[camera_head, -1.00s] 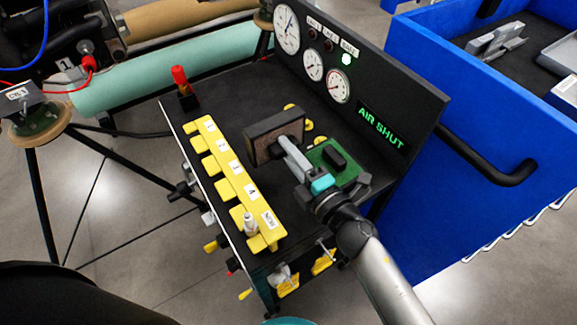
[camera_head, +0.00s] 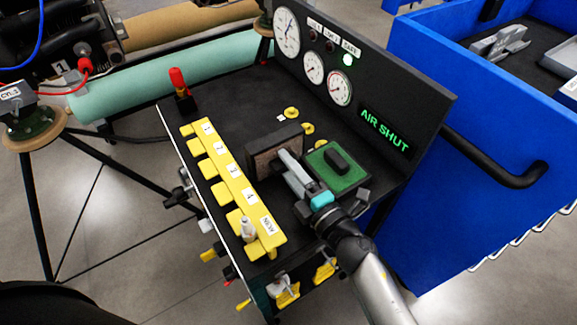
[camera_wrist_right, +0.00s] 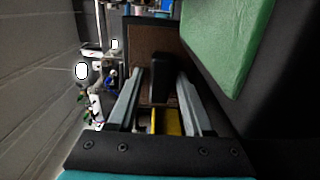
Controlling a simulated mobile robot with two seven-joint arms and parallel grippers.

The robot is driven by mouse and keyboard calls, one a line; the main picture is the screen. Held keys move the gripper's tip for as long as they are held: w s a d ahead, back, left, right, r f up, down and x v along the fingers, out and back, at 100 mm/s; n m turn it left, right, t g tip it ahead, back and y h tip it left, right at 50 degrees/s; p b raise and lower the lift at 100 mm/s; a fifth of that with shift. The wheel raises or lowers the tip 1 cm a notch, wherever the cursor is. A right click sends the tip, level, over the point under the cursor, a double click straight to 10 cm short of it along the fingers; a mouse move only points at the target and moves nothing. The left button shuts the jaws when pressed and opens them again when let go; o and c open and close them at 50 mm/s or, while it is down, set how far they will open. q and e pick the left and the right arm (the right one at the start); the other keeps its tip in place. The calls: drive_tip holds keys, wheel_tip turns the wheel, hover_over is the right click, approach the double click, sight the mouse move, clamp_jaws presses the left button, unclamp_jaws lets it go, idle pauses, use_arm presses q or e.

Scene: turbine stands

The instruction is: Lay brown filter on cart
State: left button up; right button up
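The brown filter (camera_head: 264,163) is a block with a black frame, a brown face and a black handle. In the head view it appears to stand on edge on the black cart top (camera_head: 235,105), just right of the yellow rail. My right gripper (camera_head: 287,168) reaches it from the lower right. In the right wrist view the filter (camera_wrist_right: 143,48) lies ahead. My right fingers (camera_wrist_right: 161,82) are spread on both sides of its black handle, with gaps visible. The filter's lower edge is partly hidden. My left gripper is not in view.
A green block (camera_head: 350,178) with a black handle lies close right of my right gripper. The yellow labelled rail (camera_head: 232,180) runs along the cart's left side. A gauge panel (camera_head: 365,95) reading "AIR SHUT" stands behind. A blue bin (camera_head: 430,200) is at right.

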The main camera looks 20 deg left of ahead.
drive_tip(key=shift+o, duration=0.4)
drive_tip(key=shift+r, duration=0.25)
drive_tip(key=p+v, duration=0.1)
drive_tip(key=v, duration=1.1)
drive_tip(key=shift+f, duration=0.1)
idle(0.5)
